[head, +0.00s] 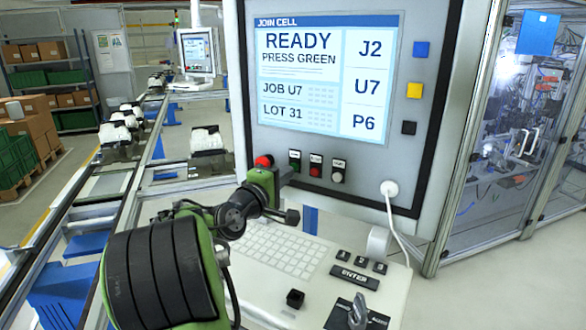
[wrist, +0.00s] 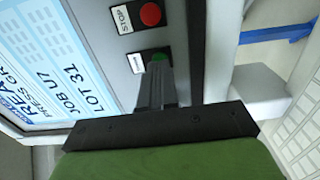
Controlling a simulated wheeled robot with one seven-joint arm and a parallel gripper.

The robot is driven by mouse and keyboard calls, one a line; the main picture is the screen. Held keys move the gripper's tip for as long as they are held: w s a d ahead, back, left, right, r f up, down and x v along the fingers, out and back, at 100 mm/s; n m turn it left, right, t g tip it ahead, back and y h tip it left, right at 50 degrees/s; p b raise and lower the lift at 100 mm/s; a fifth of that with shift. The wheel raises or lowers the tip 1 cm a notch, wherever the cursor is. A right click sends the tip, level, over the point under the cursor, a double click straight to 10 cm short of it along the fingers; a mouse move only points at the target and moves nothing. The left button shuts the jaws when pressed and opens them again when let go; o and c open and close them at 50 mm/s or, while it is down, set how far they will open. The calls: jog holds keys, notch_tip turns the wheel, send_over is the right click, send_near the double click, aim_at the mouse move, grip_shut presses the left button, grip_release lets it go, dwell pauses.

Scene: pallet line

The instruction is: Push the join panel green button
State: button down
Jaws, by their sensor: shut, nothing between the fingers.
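The join panel's screen (head: 326,75) reads "READY PRESS GREEN". Below it is a row of small buttons. The green button (head: 294,167) is at the left of this row, and the red stop button (head: 316,171) is to its right. My gripper (head: 287,177) is shut and empty, close to the panel just under the green button. In the wrist view, the shut fingertips (wrist: 157,70) point at the green button (wrist: 159,57) and cover its lower edge. I cannot tell whether they touch it. The red stop button (wrist: 150,14) sits beyond it.
A red knob (head: 264,161) shows just above my wrist. A keyboard (head: 275,250) lies on the shelf below, with a key (head: 358,312) near its front. A white cable (head: 391,205) hangs at right. A conveyor runs at left.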

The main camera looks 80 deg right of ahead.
jog(key=shift+p+x, duration=0.5)
jog(key=shift+x, duration=0.55)
dwell(0.6)
jog(key=b+v, duration=0.2)
jog(key=v, duration=0.3)
jog(key=shift+w, duration=0.1)
dwell(0.4)
dwell(0.5)
jog(key=w+a+f+t+y, duration=0.45)
jog(key=w+a, duration=0.25)
jog(key=a, duration=0.4)
jog(key=w+a+f+t+y, duration=0.4)
jog(key=w+a+t, duration=0.2)
jog(key=w+a, duration=0.3)
jog(key=s+a+f+n+y, duration=0.1)
jog(key=s+a+f+y, duration=0.1)
jog(key=a, duration=0.6)
jog(key=s+a+f+n+y, duration=0.1)
jog(key=s+a+f+y, duration=0.1)
jog(key=a, duration=0.7)
jog(key=s+a+f+n+y, duration=0.1)
jog(key=s+a+y, duration=0.3)
jog(key=a, duration=0.4)
jog(key=shift+a+f+y, duration=0.3)
jog(key=shift+f+y, duration=0.05)
jog(key=shift+f, duration=0.1)
